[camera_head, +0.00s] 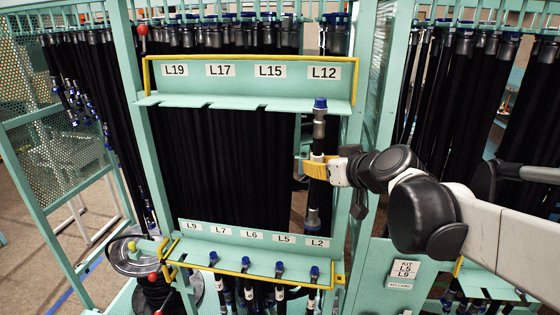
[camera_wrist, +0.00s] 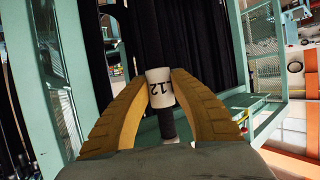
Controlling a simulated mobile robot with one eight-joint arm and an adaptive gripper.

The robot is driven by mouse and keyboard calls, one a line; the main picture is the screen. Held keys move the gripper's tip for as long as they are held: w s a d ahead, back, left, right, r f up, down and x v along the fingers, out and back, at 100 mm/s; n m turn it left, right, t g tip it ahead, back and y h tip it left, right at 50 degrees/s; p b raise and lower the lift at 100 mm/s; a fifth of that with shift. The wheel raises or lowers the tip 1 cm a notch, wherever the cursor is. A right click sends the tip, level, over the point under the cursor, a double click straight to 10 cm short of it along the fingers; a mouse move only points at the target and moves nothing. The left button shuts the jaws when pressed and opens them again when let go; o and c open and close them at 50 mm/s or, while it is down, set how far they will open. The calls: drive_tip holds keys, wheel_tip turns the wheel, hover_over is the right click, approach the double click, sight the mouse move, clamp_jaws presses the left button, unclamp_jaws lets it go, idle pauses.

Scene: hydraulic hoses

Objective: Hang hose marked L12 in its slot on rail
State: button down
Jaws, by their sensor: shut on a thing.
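My gripper (camera_head: 316,168) has yellow-orange fingers shut on the black hose marked L12 (camera_head: 319,136). In the wrist view the fingers (camera_wrist: 160,90) close around its white L12 label (camera_wrist: 161,92). The hose hangs about upright, with a blue cap (camera_head: 320,103) and a metal fitting at its top. The cap overlaps the front lip of the upper teal rail (camera_head: 235,101), below the L12 sign (camera_head: 324,72). I cannot tell whether the fitting sits in the slot or in front of it.
The upper rail also carries signs L19, L17 and L15. A lower rail (camera_head: 250,262) holds several blue-capped hoses under signs L9 to L2. Teal frame posts (camera_head: 352,210) stand close to the right of the held hose. Black hoses hang behind.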

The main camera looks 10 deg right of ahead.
drive_tip(key=w, duration=0.1)
drive_tip(key=w+d+b, duration=0.1)
drive_tip(key=w, duration=0.3)
drive_tip(key=shift+w+d+f, duration=0.1)
drive_tip(key=shift+d+f, duration=0.15)
drive_tip(key=shift+d, duration=0.15)
idle(0.6)
drive_tip(key=c, duration=1.2)
unclamp_jaws()
drive_tip(key=v, duration=1.2)
drive_tip(key=shift+r, duration=0.1)
